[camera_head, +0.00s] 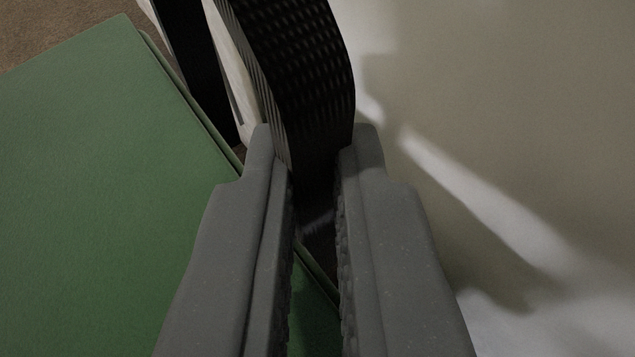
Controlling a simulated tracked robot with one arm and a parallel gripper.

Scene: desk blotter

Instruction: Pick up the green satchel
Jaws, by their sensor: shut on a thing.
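My gripper (314,158) is in the lower middle, its two grey fingers on either side of a black woven band (305,75). It is shut on this band, which rises between the fingertips and curves up out of the top of the view. A flat green panel (100,190) with a thin dark edge fills the left side. Some green also shows low between the fingers. I cannot tell whether the panel is the satchel or the blotter, or whether the band belongs to the satchel. The fingers hide part of the band's lower end.
A white strip and a dark upright piece (202,70) stand just left of the band. A brown surface (50,30) shows at the top left. A pale surface (520,120) with light and shadow patches fills the right side, with nothing standing on it.

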